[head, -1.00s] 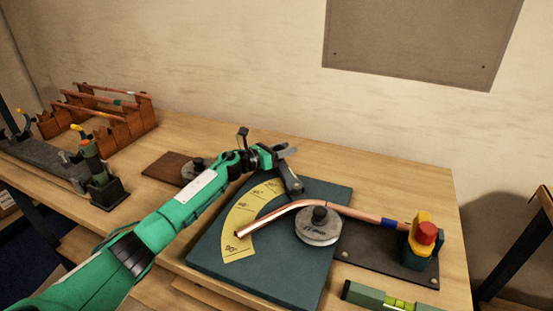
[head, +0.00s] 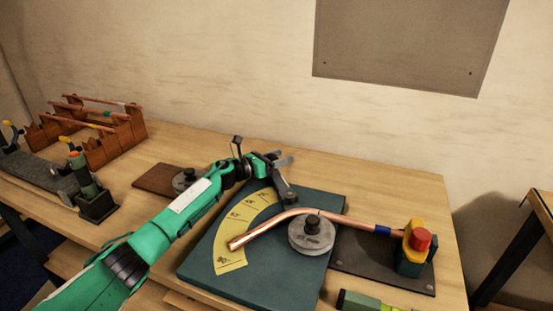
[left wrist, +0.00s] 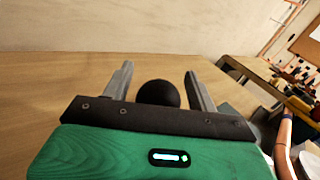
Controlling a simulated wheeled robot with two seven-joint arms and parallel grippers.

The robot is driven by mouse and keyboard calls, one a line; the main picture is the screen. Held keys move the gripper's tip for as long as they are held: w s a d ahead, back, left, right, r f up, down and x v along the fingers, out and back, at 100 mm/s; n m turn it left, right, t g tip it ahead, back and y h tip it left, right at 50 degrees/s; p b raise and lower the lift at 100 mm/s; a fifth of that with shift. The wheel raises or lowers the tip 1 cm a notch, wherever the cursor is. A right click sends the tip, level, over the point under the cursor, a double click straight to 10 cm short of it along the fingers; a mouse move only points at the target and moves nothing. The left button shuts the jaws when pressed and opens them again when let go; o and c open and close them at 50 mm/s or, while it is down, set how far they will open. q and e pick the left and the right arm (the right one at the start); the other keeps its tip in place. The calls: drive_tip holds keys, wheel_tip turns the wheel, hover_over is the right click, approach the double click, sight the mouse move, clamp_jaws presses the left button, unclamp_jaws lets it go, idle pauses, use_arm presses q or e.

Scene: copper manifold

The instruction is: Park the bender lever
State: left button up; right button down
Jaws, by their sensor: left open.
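The bender (head: 262,262) is a dark teal plate with a yellow angle scale (head: 230,236) and a round grey former (head: 311,236). A bent copper pipe (head: 345,223) runs past the former into a yellow and red clamp (head: 417,242). The bender lever (head: 287,189) is a dark arm near the plate's far edge, partly hidden by my left gripper. My left gripper (head: 284,161) is open there. In the left wrist view, the lever's black round knob (left wrist: 158,94) shows between the open fingers, with gaps either side. My right gripper is not in view.
A brown wooden board with a round grey part (head: 183,181) lies left of the bender. A wooden rack with copper pipes (head: 100,135) and a grey stand stand farther left. A green level (head: 370,302) lies at the front right. The table behind the bender is clear.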

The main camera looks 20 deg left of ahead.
use_arm(q)
drive_tip(key=shift+s+a+f, duration=0.1)
drive_tip(key=shift+s+a, duration=0.3)
drive_tip(key=shift+a, duration=0.1)
drive_tip(key=b+v, duration=0.1)
drive_tip(key=v, duration=0.5)
drive_tip(key=shift+s+a+f, duration=0.1)
drive_tip(key=shift+s+a, duration=0.1)
drive_tip(key=shift+s, duration=0.05)
drive_tip(key=b+v, duration=0.1)
drive_tip(key=v, duration=0.3)
drive_tip(key=shift+s+a, duration=0.1)
drive_tip(key=shift+s, duration=0.05)
drive_tip(key=shift+s+a, duration=0.5)
drive_tip(key=shift+s, duration=0.05)
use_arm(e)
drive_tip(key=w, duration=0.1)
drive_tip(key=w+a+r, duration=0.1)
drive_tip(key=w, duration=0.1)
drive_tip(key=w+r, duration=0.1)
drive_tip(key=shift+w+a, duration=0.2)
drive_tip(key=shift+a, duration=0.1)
